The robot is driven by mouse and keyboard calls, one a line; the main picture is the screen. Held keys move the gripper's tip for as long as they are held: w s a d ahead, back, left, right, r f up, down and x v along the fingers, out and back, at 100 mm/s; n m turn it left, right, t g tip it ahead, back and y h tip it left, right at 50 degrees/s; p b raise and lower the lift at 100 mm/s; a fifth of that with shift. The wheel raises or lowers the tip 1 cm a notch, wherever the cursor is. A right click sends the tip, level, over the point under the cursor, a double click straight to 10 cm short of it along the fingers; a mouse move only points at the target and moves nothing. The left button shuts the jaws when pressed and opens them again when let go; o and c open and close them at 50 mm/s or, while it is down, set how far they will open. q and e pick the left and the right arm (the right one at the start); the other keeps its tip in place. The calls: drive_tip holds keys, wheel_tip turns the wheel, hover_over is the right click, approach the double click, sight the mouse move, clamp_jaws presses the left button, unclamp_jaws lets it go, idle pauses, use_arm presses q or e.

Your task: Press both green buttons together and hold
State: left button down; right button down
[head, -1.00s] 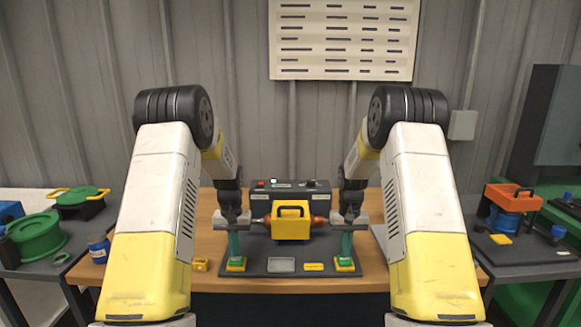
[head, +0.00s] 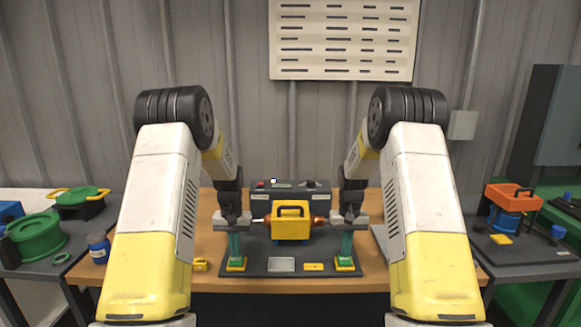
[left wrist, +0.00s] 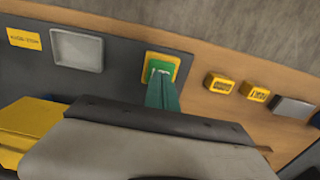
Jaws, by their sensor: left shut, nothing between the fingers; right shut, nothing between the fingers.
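The left green button (head: 236,263) sits on a yellow base at the front left of the dark board (head: 300,256). The right green button (head: 345,261) sits on a like base at the front right. My left gripper (head: 235,256) is shut, its teal fingers pointing down onto the left button; the left wrist view shows the fingertips at the green button top (left wrist: 160,68). My right gripper (head: 346,255) is shut, its fingertips down at the right button. Both appear to touch; how far the buttons are pressed I cannot tell.
A yellow-housed rotor unit (head: 291,226) stands between my grippers. Behind it is a dark control box (head: 290,188) with a red button and a lit white lamp. A grey tray (head: 282,265) and yellow label (head: 314,267) lie between the buttons. Small yellow blocks (head: 200,265) sit left.

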use_arm(q)
drive_tip(key=shift+f, duration=0.6)
idle(0.4)
use_arm(e)
drive_tip(key=shift+f, duration=0.7)
idle(0.7)
use_arm(q)
drive_tip(key=shift+f, duration=0.1)
use_arm(e)
drive_tip(key=shift+f, duration=0.1)
use_arm(q)
drive_tip(key=shift+f, duration=0.3)
use_arm(e)
drive_tip(key=shift+f, duration=0.35)
use_arm(q)
drive_tip(key=shift+s+f, duration=0.1)
use_arm(e)
drive_tip(key=shift+s, duration=0.1)
idle(0.9)
use_arm(q)
wheel_tip(320, 180, up, 8)
use_arm(e)
drive_tip(key=shift+f, duration=0.1)
idle(0.7)
